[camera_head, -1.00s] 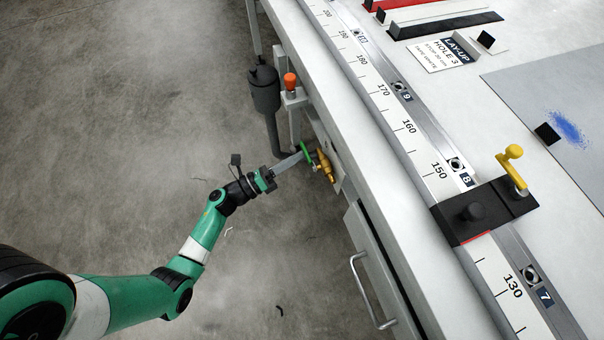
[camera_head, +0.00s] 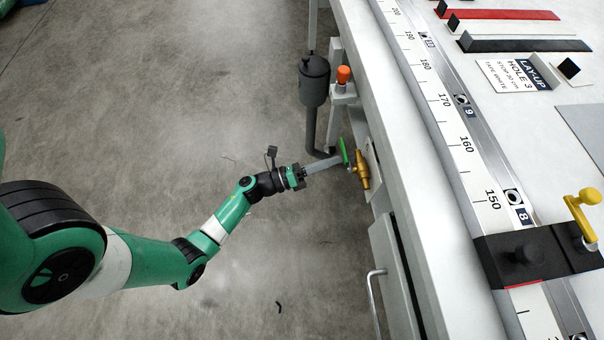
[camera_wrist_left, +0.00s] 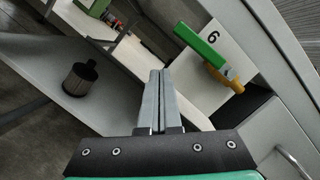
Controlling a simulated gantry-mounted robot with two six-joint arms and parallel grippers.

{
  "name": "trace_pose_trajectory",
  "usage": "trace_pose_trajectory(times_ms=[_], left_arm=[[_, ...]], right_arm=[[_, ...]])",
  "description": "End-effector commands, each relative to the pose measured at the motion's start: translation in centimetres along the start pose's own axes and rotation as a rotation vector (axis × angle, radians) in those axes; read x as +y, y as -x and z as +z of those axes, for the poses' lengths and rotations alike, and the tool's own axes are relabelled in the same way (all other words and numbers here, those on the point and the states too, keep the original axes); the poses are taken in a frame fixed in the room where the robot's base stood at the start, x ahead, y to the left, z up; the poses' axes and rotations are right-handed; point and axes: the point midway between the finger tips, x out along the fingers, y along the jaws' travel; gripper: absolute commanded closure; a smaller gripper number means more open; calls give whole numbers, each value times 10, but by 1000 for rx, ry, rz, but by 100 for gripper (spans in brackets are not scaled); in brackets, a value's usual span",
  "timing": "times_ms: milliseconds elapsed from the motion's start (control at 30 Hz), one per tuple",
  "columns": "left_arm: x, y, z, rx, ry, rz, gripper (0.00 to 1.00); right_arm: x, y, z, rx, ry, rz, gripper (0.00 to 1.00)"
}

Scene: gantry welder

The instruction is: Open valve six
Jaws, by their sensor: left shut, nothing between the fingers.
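Valve six has a brass body (camera_head: 362,172) and a green lever handle (camera_head: 344,151), on the side of the long bench. In the left wrist view, the green handle (camera_wrist_left: 202,46) and brass body (camera_wrist_left: 226,79) show in front of a white plate marked 6 (camera_wrist_left: 213,36). My left gripper (camera_head: 339,160) is shut and empty, its tips close to the handle's lower end in the head view. In the wrist view, its fingers (camera_wrist_left: 158,74) lie left of and below the handle, with a visible gap. Contact cannot be confirmed from the head view. My right gripper is not in view.
A dark grey canister (camera_head: 314,80) with a pipe and an orange-topped post (camera_head: 343,76) stand just beyond the valve. A drawer handle (camera_head: 374,300) sticks out on the near side. The bench top (camera_head: 400,130) edge runs alongside.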

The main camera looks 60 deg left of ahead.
Motion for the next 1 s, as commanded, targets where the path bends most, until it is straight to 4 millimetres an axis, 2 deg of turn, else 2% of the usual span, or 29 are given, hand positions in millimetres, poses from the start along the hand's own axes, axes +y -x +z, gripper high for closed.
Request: trace_pose_trajectory(times_ms=[33,100,200,300,400,567,900,1000], left_arm=[[8,9,-5,-1,2,5,100],[7,30,2,-5,4,10,100],[12,57,4,-6,3,9,100],[16,78,4,-5,3,7,100],[18,91,4,-4,2,4,100],[19,99,3,0,1,0,100],[19,99,3,1,1,-1,100],[9,93,2,18,3,-18,100]], right_arm=[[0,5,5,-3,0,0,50],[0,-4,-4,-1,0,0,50],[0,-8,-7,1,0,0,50],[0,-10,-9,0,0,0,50],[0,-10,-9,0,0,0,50],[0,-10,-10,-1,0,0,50],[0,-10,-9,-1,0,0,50],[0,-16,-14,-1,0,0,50]])
